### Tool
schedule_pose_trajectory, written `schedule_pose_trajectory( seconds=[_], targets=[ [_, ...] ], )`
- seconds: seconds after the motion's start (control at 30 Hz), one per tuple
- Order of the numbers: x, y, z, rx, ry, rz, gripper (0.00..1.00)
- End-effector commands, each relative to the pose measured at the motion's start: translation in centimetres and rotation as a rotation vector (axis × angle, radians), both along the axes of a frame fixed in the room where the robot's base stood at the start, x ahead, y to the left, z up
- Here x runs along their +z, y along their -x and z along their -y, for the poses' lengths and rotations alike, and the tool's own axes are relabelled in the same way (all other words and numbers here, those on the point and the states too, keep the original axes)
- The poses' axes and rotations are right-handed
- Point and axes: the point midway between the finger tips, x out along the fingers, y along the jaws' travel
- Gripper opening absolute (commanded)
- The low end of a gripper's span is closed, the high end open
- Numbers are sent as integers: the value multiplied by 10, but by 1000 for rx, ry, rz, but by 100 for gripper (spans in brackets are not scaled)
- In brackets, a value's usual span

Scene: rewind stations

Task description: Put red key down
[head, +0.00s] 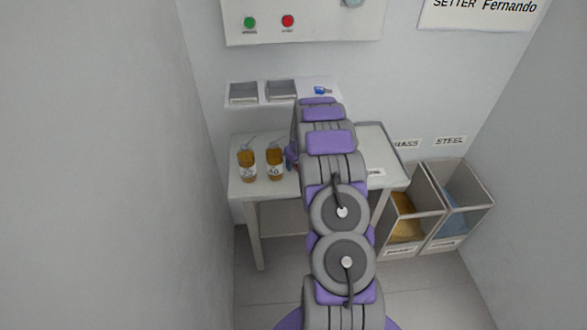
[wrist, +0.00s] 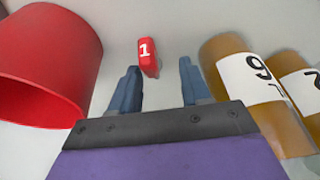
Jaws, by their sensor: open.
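The red key (wrist: 148,57), marked with a white 1, shows in the wrist view on a pale surface. It is just beyond and between the fingertips of my gripper (wrist: 162,72), nearer the left finger. The fingers are apart, with a clear gap from the key to the right finger. I cannot tell whether the left finger touches the key. In the head view my arm hides most of the gripper and I cannot make out the red key at the white table (head: 240,188).
In the wrist view a red cup-like container (wrist: 45,60) is at left and amber bottles (wrist: 255,95) are at right. In the head view, a wall shelf (head: 263,101) holds two grey trays and a blue object (head: 322,90). Bins (head: 440,215) stand right of the table.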

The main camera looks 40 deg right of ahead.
Motion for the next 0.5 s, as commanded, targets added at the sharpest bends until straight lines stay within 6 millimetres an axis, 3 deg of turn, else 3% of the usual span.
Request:
schedule_pose_trajectory(
  seconds=[0.07, 0.5],
  targets=[
    [0, 0, 1, -1, -1, -1, 47],
    [3, 0, -4, -1, 6, 1, 5]
  ],
)
